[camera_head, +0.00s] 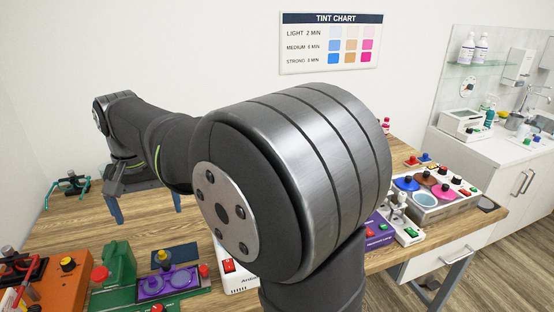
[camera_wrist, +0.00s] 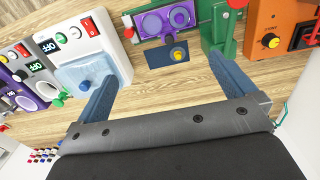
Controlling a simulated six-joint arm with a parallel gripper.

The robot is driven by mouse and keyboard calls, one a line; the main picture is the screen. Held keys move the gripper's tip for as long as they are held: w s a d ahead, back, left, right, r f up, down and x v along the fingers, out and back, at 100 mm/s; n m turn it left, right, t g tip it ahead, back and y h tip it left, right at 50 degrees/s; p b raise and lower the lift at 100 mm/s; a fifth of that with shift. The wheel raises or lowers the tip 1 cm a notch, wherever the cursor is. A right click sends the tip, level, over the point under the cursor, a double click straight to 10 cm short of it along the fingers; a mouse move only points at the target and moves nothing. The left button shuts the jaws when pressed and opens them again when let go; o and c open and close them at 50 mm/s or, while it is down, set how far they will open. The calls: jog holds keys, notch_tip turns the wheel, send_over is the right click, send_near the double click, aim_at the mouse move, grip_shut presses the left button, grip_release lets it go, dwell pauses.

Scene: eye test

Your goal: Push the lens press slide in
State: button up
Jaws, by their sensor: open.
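A green press-like machine (camera_head: 118,262) with a red knob stands at the front left; it also shows at the top of the wrist view (camera_wrist: 219,28). A purple plate (camera_head: 181,275) with two round lens-like discs sits on its green base. A flat dark blue plate (camera_head: 183,251) with a yellow and black knob (camera_head: 163,257) lies behind the purple plate. I cannot tell which part is the slide. My gripper (camera_head: 146,206) is open and empty, behind these parts. In the wrist view its blue fingers (camera_wrist: 163,72) are spread, with the dark blue plate (camera_wrist: 158,57) between and beyond them.
An orange machine (camera_head: 65,285) stands left of the green one. A white unit (camera_wrist: 88,42) with a pale blue pad (camera_wrist: 108,70) is near one finger. My arm hides the table's middle. A tray of coloured pots (camera_head: 455,205) is at right. Bare wood (camera_head: 75,225) lies at left.

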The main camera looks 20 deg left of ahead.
jog(key=c, duration=1.2)
jog(key=shift+w+d+f, duration=0.15)
jog(key=c, duration=0.3)
jog(key=m, duration=0.7)
send_over(203, 267)
notch_tip(203, 267, down, 4)
jog(key=shift+m, duration=0.4)
notch_tip(203, 267, down, 18)
jog(key=shift+r, duration=0.2)
jog(key=shift+c, duration=0.3)
grip_shut()
